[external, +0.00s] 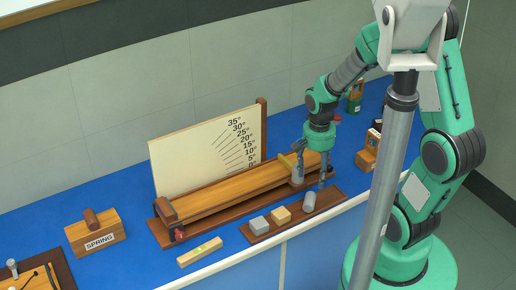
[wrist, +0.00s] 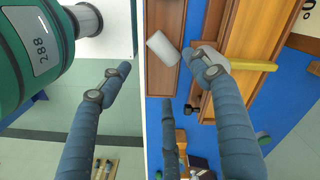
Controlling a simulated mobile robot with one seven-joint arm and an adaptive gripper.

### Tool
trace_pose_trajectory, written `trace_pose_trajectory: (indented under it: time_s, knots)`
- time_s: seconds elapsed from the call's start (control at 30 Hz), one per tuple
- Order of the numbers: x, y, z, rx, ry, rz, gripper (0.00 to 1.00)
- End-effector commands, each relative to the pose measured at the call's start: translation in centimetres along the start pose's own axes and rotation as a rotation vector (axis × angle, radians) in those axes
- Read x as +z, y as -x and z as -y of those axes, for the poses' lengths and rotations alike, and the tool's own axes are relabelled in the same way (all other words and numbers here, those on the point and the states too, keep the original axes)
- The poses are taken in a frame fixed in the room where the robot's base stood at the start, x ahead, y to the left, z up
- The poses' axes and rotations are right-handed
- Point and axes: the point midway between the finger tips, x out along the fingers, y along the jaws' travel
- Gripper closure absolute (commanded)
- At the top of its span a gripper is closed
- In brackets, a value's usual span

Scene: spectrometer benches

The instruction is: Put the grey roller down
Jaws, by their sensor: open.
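The grey roller (external: 309,201) lies on its side at the right part of a low brown wooden tray (external: 262,229) at the bench's front. In the wrist view the roller (wrist: 163,48) shows just beyond and between my fingertips, nearer the right one. My gripper (external: 310,182) points down above the tray's right end, beside the ramp's right end. Its fingers are spread wide with nothing between them. In the wrist view the gripper (wrist: 157,62) is also open. The roller looks apart from both fingers; the exact height between cannot be told.
The tray also holds a grey block (external: 260,224) and a wooden block (external: 281,215). A level (external: 200,251) lies left of the tray.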

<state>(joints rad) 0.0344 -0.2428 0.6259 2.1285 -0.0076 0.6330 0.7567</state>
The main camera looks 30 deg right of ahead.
Motion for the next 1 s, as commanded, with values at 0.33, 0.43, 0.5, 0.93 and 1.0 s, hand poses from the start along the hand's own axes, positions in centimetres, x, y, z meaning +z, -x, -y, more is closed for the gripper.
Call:
trace_pose_trajectory:
  time_s: [0.33, 0.43, 0.5, 0.93, 1.0]
  knots:
    - [-0.1, 1.3, 0.1, -0.012, 0.023, -0.013, 0.37]
    - [-0.1, 3.2, 0.2, -0.029, 0.060, -0.033, 0.37]
    - [0.0, 5.2, 0.2, -0.046, 0.098, -0.053, 0.37]
    - [3.7, 20.9, -2.4, -0.160, 0.464, -0.265, 0.37]
    - [4.7, 23.2, -3.3, -0.173, 0.527, -0.306, 0.37]
